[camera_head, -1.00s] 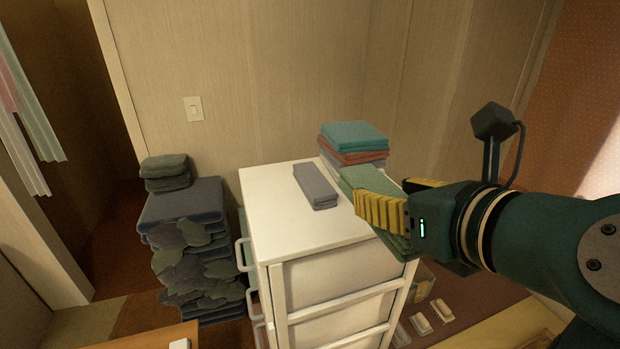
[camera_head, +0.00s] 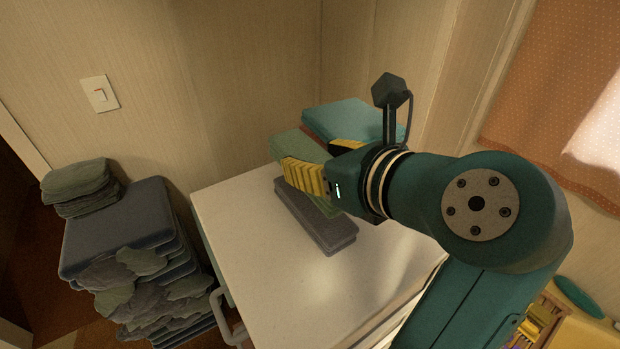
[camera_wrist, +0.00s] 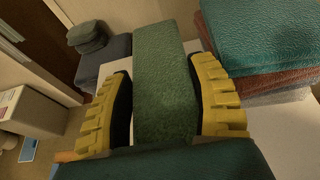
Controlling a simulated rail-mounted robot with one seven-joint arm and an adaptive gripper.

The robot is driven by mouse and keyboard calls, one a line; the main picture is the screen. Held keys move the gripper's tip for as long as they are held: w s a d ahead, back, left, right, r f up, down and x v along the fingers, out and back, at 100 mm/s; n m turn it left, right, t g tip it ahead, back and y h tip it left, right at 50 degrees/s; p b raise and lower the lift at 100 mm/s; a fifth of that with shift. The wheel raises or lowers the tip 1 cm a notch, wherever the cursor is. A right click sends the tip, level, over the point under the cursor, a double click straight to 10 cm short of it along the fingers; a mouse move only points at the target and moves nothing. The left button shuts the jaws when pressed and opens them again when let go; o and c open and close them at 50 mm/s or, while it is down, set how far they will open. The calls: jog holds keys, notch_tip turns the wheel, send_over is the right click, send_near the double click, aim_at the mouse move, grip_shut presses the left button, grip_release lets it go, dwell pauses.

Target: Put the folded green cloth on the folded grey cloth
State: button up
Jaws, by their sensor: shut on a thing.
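My gripper (camera_head: 325,163) is shut on the folded green cloth (camera_head: 290,146), with its yellow ribbed fingers on either side. The green cloth fills the middle of the wrist view (camera_wrist: 162,85) between the fingers. The folded grey cloth (camera_head: 325,228) lies on the white drawer unit's top. In the head view the green cloth is over or just behind the far part of the grey cloth; I cannot tell whether they touch. The grey cloth is hidden in the wrist view.
A stack of folded towels with a teal one on top (camera_head: 350,118) stands right beside the green cloth. The white drawer unit (camera_head: 245,235) has free room at its front and left. A pile of dark towels (camera_head: 120,230) stands to the left. The wall is close behind.

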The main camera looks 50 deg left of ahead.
jog(key=shift+f, duration=2.35)
jog(key=o, duration=0.9)
jog(key=shift+o, duration=0.2)
jog(key=shift+d+r, duration=0.1)
jog(key=shift+r, duration=0.1)
jog(key=b+v, duration=0.2)
jog(key=v, duration=0.9)
jog(key=shift+d, duration=0.3)
jog(key=shift+r, duration=0.15)
